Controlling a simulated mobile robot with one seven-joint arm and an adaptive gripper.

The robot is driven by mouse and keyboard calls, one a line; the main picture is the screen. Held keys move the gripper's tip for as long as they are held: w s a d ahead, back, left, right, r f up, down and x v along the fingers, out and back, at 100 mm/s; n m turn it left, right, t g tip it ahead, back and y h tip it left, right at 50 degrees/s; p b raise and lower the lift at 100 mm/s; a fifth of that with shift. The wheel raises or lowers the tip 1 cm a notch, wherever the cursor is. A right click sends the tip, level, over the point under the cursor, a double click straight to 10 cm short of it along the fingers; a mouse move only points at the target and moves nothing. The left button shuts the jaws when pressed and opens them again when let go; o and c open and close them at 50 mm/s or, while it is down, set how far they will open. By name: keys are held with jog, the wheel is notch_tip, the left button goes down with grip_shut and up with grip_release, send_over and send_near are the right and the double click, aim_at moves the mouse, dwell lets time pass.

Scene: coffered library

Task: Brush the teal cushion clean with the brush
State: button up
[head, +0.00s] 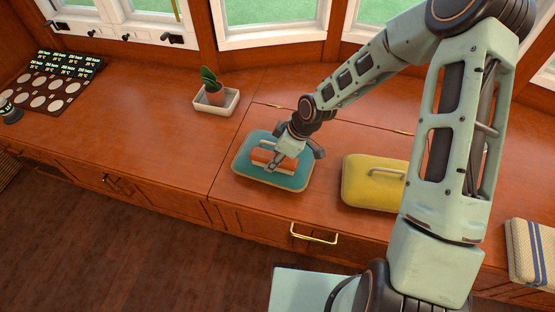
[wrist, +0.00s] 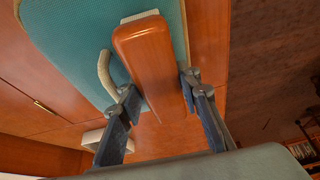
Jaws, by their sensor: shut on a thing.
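The teal cushion (head: 243,174) lies flat on the wooden counter in the head view, and its teal top (wrist: 75,45) fills the upper left of the wrist view. A cream loop handle (wrist: 104,75) shows on it. The brush (head: 268,163) has an orange-brown wooden body (wrist: 152,60) and a strip of pale bristle at its far end. My gripper (head: 281,165) is over the cushion and shut on the brush, with one finger on each side in the wrist view (wrist: 157,90). The brush is at the cushion's top; whether its bristles touch is hidden.
A yellow cushion (head: 365,190) with a handle lies right of the teal one, partly behind my arm. A striped cushion (head: 532,250) lies far right.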

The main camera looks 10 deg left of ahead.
aim_at(261, 153)
jog(key=shift+w+a+b, duration=0.2)
jog(key=shift+a+b, duration=0.1)
jog(key=shift+a, duration=0.8)
jog(key=shift+w+a+b, duration=0.2)
jog(key=shift+a+b, duration=0.1)
jog(key=shift+a, duration=0.8)
jog(key=shift+r+p, duration=3.2)
jog(key=shift+r, duration=0.85)
